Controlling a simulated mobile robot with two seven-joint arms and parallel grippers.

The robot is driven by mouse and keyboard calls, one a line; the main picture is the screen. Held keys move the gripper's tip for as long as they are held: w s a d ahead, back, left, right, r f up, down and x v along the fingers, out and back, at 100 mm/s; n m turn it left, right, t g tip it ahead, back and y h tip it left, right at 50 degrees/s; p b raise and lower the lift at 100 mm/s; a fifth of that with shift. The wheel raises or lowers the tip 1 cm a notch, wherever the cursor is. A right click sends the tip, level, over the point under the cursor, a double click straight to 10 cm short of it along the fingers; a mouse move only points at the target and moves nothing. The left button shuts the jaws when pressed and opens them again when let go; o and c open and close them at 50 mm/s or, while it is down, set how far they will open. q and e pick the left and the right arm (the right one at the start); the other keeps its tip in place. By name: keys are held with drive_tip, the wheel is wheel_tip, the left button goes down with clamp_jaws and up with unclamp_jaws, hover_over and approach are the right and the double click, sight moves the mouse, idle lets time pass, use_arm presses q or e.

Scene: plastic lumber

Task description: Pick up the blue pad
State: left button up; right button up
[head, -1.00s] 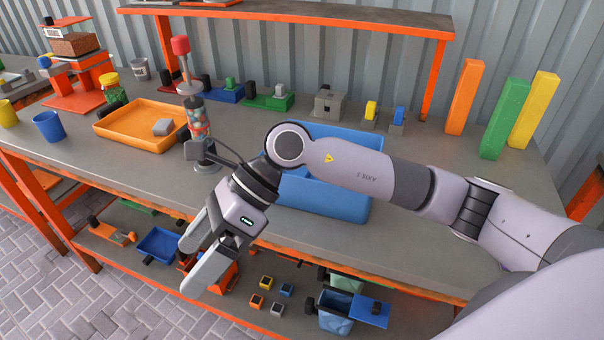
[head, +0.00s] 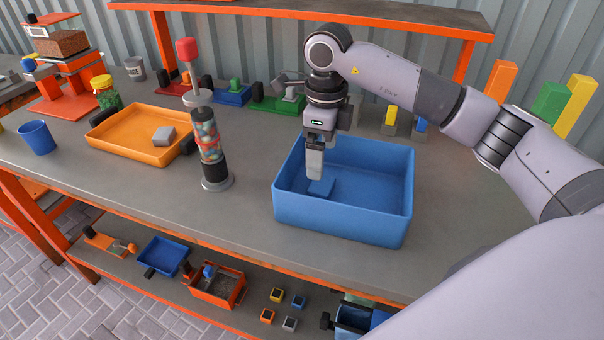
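A small flat blue pad (head: 321,188) lies in the left part of the blue bin (head: 345,223), on or close to its floor. My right gripper (head: 314,174) points straight down into the bin, its tip right over the pad and covering its upper left part. The fingers line up from this side, so their gap is hidden, and I cannot tell whether they touch the pad. My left gripper is out of view.
A tower of coloured balls (head: 207,145) stands left of the bin. An orange tray (head: 118,146) holds a grey block (head: 163,136). Coloured blocks and fixtures line the back. The bench front is clear; a lower shelf (head: 205,305) holds small parts.

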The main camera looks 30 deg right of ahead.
sight(322, 184)
drive_tip(key=shift+w+d+f, duration=0.1)
drive_tip(key=shift+d+f, duration=0.05)
drive_tip(key=shift+f, duration=0.1)
drive_tip(key=f, duration=0.4)
drive_tip(key=f+p, duration=0.1)
drive_tip(key=f, duration=0.1)
drive_tip(key=shift+s+a+f, duration=0.2)
drive_tip(key=shift+s+f, duration=0.2)
drive_tip(key=c, duration=1.2)
drive_tip(key=shift+o, duration=0.2)
drive_tip(key=shift+r, duration=0.1)
